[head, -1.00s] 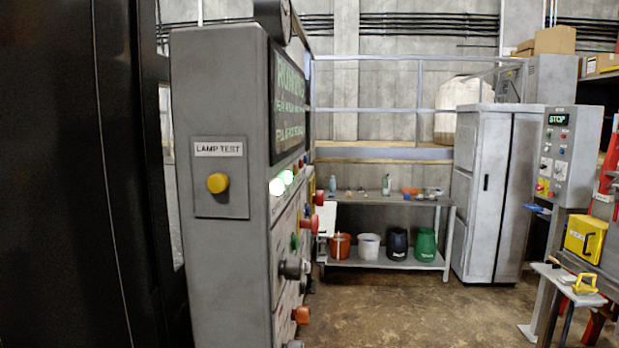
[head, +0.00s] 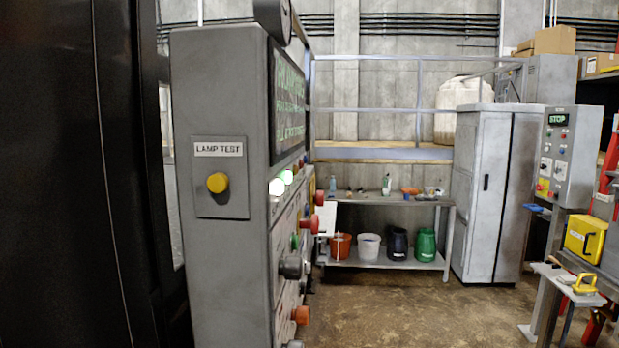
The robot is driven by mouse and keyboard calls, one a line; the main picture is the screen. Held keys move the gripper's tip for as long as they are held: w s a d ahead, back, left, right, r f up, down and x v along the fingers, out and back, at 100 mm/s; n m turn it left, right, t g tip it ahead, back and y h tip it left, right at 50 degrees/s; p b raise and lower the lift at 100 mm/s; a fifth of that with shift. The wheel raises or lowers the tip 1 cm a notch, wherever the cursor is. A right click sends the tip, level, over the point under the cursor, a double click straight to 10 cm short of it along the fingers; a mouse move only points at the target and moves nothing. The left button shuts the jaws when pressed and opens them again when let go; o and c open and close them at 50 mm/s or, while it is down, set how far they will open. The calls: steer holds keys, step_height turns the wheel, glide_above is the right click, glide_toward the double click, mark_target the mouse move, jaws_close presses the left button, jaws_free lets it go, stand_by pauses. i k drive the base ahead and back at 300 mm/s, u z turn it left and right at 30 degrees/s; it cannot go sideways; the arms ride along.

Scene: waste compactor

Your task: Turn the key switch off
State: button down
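A grey control panel (head: 221,262) stands close on the left, seen mostly from its side. Its front face is nearly edge-on and carries a dark display (head: 289,106) with green text, lit lamps (head: 277,187), red, green and orange buttons, and a dark round knob (head: 291,267). I cannot tell which of these front controls, if any, is the key switch. A yellow button (head: 217,183) under a LAMP TEST label is on the panel's side. A second control box (head: 571,155) at the right has a STOP display and small switches. My gripper is not in view.
A large dark surface (head: 75,180) fills the left edge, close to me. A workbench (head: 400,202) with several buckets on its lower shelf stands behind. A grey cabinet (head: 483,195) and a yellow case (head: 584,240) are at the right. The middle floor (head: 400,305) is clear.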

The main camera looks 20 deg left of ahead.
mark_target(291, 268)
steer(key=u, duration=3.25)
steer(key=k, duration=1.5)
steer(key=z, duration=1.3)
